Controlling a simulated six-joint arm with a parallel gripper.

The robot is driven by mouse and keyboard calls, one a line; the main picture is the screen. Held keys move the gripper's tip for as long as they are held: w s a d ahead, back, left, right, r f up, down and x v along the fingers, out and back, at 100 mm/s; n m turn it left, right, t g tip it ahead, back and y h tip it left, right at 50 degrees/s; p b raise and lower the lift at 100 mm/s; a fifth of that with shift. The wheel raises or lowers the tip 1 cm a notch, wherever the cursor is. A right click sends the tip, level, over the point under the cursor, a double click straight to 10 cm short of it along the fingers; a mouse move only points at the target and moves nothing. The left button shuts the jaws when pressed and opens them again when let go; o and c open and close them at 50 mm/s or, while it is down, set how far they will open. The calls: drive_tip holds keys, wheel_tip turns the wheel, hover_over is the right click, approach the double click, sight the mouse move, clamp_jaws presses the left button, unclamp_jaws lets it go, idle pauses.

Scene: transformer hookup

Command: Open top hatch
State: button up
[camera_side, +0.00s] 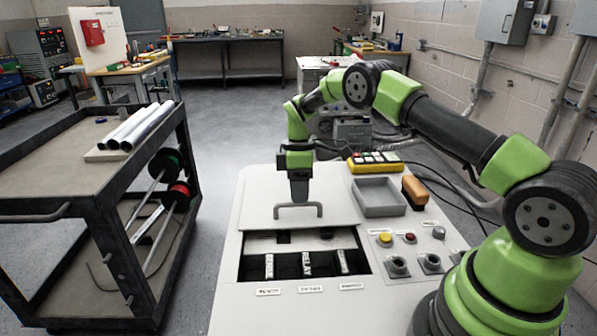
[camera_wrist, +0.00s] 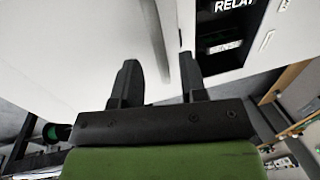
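The top hatch (camera_side: 250,212) is a pale flat panel on the white cabinet, lying behind an open rectangular bay (camera_side: 305,262). Its grey bar handle (camera_side: 287,207) stands up near the panel's front edge. My gripper (camera_side: 299,200) points down right at the handle. In the wrist view my gripper (camera_wrist: 159,72) has its two dark fingers apart, with the handle bar (camera_wrist: 155,40) running between them and gaps showing beside it. The bay shows dark slots with white labels, one reading RELAY (camera_wrist: 235,5). Part of the handle is hidden behind my gripper in the side view.
A grey tray (camera_side: 379,197), an orange-brown block (camera_side: 414,190) and a yellow button box (camera_side: 374,162) sit right of the hatch. Buttons and sockets (camera_side: 398,265) are on the front right. A black cart (camera_side: 50,190) with white tubes and cable spools stands left.

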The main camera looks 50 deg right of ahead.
wheel_tip(320, 180, up, 8)
drive_tip(key=w+d, duration=0.1)
idle(0.4)
drive_tip(key=shift+s+a+t+h, duration=1.5)
drive_tip(key=shift+a+t+h, duration=0.1)
drive_tip(key=shift+a, duration=0.05)
drive_tip(key=f, duration=0.3)
drive_tip(key=w+d+f, duration=0.1)
drive_tip(key=f, duration=0.6)
drive_tip(key=shift+w+d, duration=0.15)
drive_tip(key=shift+w, duration=0.05)
clamp_jaws()
